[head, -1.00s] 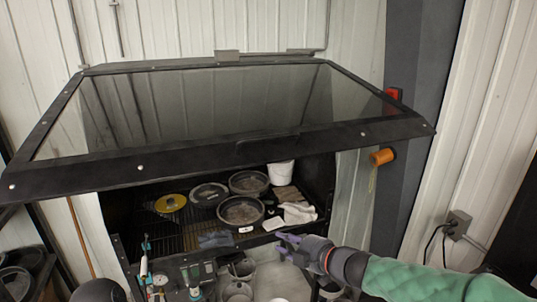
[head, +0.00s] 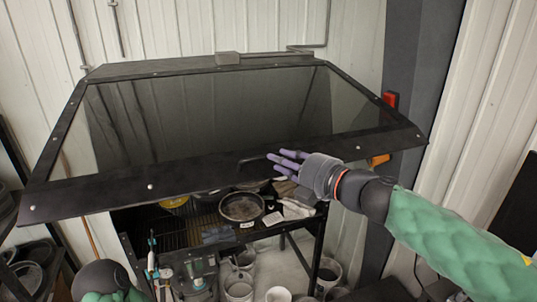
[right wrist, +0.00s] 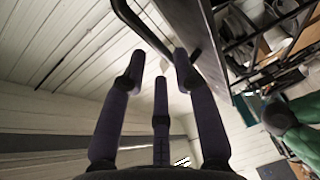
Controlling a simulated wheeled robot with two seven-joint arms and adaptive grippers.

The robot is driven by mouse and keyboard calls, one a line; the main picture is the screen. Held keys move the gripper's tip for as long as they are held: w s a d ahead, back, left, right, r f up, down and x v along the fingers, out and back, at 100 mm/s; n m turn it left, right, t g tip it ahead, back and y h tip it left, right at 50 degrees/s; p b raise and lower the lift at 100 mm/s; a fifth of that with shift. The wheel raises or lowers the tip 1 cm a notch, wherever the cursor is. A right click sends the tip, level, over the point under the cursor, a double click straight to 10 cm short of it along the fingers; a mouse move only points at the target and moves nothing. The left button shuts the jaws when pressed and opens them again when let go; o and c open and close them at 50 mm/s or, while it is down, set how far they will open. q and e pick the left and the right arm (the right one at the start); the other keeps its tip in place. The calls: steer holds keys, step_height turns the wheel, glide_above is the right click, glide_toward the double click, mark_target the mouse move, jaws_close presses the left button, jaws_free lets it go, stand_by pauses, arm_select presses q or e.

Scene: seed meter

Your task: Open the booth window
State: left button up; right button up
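The booth window (head: 110,186) is a dark-framed glass panel, tilted out from its top edge over the booth, with its front edge hanging above the opening. A thin dark handle (head: 258,159) sits at the middle of its front rail. My right gripper (head: 277,162) is at the front rail just right of the handle, fingers stretched out and spread. In the right wrist view, the dark handle bar (right wrist: 140,28) passes close to the fingertips (right wrist: 160,72), with nothing gripped; contact cannot be told. My left gripper is out of view; only part of my left arm shows at lower left.
Inside the booth are round pans (head: 241,207) and a white cloth (head: 297,207) on a rack. Buckets (head: 328,272) stand below at right. A grey column (head: 417,80) with a red box (head: 390,99) stands right of the window. Shelves with dark pans are at left.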

steer(key=shift+x, duration=2.55)
jaws_close()
